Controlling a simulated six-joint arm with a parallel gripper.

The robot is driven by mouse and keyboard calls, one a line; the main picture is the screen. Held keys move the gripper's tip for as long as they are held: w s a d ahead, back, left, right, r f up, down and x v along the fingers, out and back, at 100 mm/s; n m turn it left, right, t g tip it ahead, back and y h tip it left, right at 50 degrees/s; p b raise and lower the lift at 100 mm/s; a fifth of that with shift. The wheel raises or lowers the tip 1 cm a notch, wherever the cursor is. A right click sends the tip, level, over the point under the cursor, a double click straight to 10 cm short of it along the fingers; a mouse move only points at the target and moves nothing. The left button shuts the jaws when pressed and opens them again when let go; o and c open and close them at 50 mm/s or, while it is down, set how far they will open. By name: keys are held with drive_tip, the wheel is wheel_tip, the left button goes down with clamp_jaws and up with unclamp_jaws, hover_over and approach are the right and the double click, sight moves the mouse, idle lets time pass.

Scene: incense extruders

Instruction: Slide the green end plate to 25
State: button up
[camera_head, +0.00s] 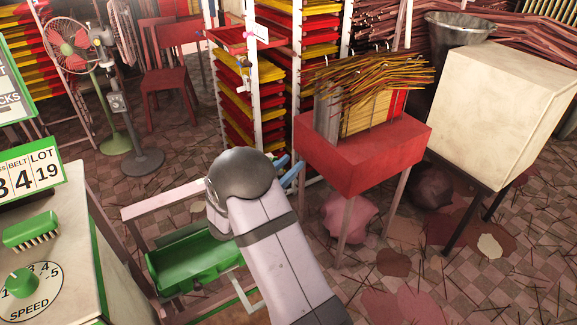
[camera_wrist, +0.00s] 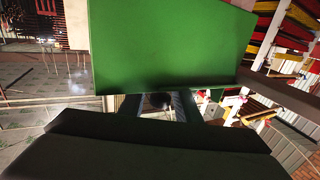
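A flat green plate (camera_wrist: 165,45), which looks like the end plate, fills the upper middle of the wrist view. Dark wedge-shaped parts of my gripper (camera_wrist: 150,140) span the bottom of that view, just below the plate's lower edge. A small gap shows between them, with a dark round shape and pale bars behind. I cannot tell whether the gripper touches the plate. In the head view my arm covers the gripper and the plate; only small blue parts (camera_head: 291,172) show past the arm's end. No scale or 25 mark is readable.
In the head view a green trough (camera_head: 195,262) in a frame lies left of my arm. A red stand (camera_head: 365,150) with incense sticks is to the right, beside a cream box (camera_head: 505,110). A cream machine (camera_head: 95,260) with a speed dial stands at the left.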

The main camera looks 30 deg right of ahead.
clamp_jaws()
drive_tip(key=a, duration=1)
drive_tip(key=shift+o, duration=1.5)
unclamp_jaws()
drive_tip(key=shift+a, duration=0.1)
drive_tip(key=v, duration=0.7)
drive_tip(key=shift+b, duration=0.35)
drive_tip(key=shift+a, duration=0.1)
